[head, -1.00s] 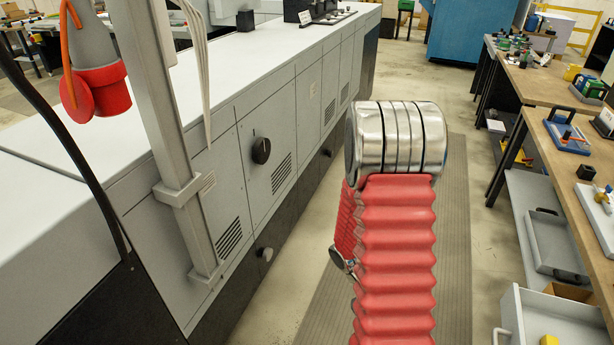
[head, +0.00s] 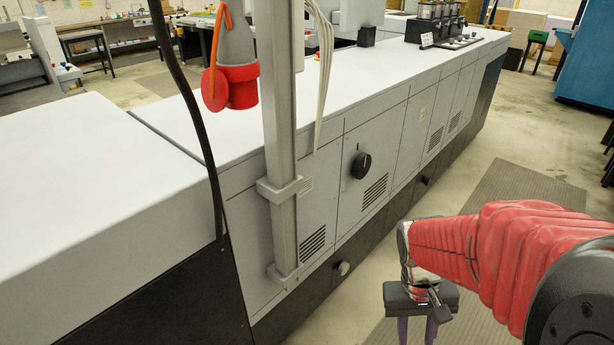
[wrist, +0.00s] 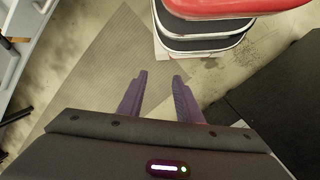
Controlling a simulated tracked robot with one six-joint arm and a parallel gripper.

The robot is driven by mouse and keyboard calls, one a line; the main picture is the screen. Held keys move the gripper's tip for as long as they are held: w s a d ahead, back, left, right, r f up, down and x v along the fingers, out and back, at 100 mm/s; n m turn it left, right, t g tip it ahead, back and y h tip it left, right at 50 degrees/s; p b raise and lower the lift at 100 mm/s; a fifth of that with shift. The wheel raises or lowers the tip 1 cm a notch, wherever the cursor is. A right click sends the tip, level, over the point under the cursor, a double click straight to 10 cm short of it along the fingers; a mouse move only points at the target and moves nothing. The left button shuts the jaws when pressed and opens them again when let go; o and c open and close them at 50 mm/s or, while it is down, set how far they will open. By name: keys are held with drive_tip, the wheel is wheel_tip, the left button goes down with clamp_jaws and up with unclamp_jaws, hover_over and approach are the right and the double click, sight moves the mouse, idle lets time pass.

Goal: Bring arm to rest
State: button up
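My gripper (head: 418,330) hangs at the end of my red-sleeved arm in the lower right of the head view, its fingers pointing down and cut off by the bottom edge. In the wrist view the two purple fingers of my gripper (wrist: 158,78) stand apart with bare floor between their tips. It is open and empty. It is over the aisle, to the right of the long grey machine (head: 385,165).
The grey machine's white top runs along the left and back. A ribbed mat (head: 520,190) lies on the aisle floor. A blue cabinet (head: 590,60) stands at the back right.

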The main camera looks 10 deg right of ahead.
drive_tip(key=w+a+r+n+t+y, duration=0.1)
drive_tip(key=a+r+n+t, duration=0.1)
drive_tip(key=a+r+t, duration=0.5)
drive_tip(key=a+r, duration=0.5)
drive_tip(key=r, duration=0.4)
drive_tip(key=shift+r+n+t, duration=0.15)
drive_tip(key=shift+n+t, duration=0.15)
idle(0.4)
